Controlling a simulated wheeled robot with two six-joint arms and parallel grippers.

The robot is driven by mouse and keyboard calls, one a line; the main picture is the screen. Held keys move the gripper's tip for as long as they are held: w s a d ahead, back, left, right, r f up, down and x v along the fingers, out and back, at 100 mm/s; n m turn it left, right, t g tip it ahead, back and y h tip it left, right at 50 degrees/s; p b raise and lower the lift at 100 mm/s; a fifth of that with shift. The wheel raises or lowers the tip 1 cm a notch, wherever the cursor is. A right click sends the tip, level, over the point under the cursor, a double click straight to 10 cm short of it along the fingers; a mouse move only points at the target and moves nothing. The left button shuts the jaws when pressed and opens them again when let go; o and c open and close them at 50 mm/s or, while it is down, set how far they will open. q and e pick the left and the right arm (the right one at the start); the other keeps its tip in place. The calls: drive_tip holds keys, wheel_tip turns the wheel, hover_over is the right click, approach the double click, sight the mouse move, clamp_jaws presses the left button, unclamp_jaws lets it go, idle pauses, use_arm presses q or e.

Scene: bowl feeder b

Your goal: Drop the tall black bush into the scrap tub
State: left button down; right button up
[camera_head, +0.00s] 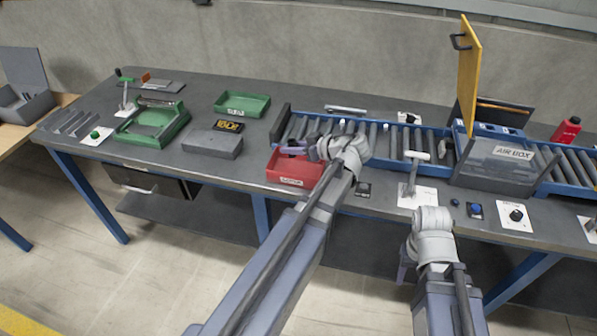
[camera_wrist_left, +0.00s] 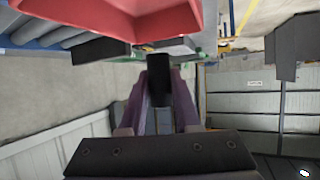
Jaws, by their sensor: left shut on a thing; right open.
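The red scrap tub (camera_head: 295,180) with a label on its front stands at the front edge of the bench, just before the conveyor. My left gripper (camera_head: 291,149) is over the tub's back part, shut on the tall black bush. The black bush (camera_wrist_left: 159,73) shows between the fingers in the left wrist view, and the red tub (camera_wrist_left: 130,26) fills the top of that view. In the head view the bush is small and hard to make out. My right gripper (camera_head: 403,270) is low before the bench edge, partly hidden by its wrist; it is open.
A grey box (camera_head: 212,145) and green trays (camera_head: 242,104) lie left of the tub. The roller conveyor (camera_head: 385,138) runs behind it. To the right stand a white-handled fixture (camera_head: 413,172) and the air box (camera_head: 497,165) with a raised yellow panel (camera_head: 467,75).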

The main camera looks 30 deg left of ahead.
use_arm(q)
drive_tip(key=shift+f+b, duration=2.5)
drive_tip(key=shift+f, duration=0.25)
drive_tip(key=c, duration=0.5)
unclamp_jaws()
drive_tip(key=shift+c, duration=0.2)
drive_tip(key=p+v, duration=0.3)
drive_tip(key=v, duration=0.3)
drive_tip(key=shift+d+r, duration=0.2)
drive_tip(key=shift+s+d+r, duration=0.1)
drive_tip(key=shift+d+r, duration=0.15)
drive_tip(key=shift+d, duration=0.4)
